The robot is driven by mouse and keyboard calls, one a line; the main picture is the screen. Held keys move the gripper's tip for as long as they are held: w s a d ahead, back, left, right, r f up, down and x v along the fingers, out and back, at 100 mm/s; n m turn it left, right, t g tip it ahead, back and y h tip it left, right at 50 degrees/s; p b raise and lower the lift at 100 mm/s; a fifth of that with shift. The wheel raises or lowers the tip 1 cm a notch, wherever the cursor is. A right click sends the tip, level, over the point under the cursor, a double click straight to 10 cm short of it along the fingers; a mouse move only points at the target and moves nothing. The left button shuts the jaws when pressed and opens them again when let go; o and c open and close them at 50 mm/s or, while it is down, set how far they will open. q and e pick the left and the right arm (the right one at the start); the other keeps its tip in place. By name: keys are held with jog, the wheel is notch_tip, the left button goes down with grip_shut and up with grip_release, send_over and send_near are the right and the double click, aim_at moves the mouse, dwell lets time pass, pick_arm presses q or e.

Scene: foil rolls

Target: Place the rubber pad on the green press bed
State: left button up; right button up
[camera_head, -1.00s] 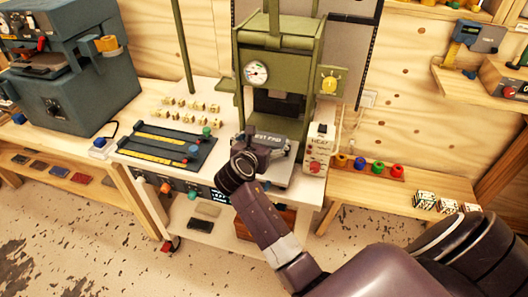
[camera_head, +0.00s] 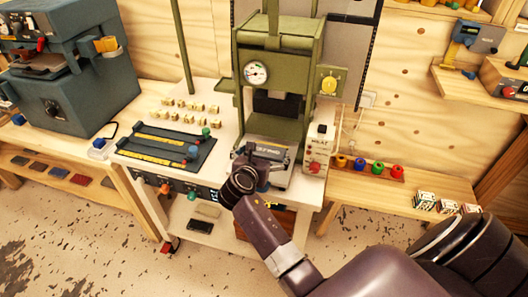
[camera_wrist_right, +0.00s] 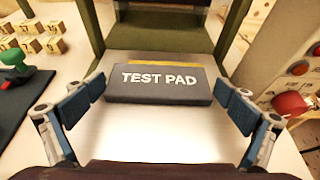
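The dark grey rubber pad (camera_wrist_right: 160,86), lettered TEST PAD, is in front of the opening of the green press (camera_head: 281,45), and part of it shows in the head view (camera_head: 272,152). A yellow strip (camera_wrist_right: 150,64) shows behind the pad. In the head view my right gripper (camera_head: 262,163) is partly hidden by its own wrist. My left gripper is out of view.
A HEAT control box (camera_head: 318,150) with a red knob stands close right of the bed. A dark slider panel (camera_head: 165,147) and several small lettered blocks (camera_head: 190,107) lie to the left. The press frame stands behind the pad.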

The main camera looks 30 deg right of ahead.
jog(key=shift+a, duration=0.1)
jog(key=shift+r, duration=0.25)
jog(key=v, duration=1.2)
jog(key=shift+f, duration=0.15)
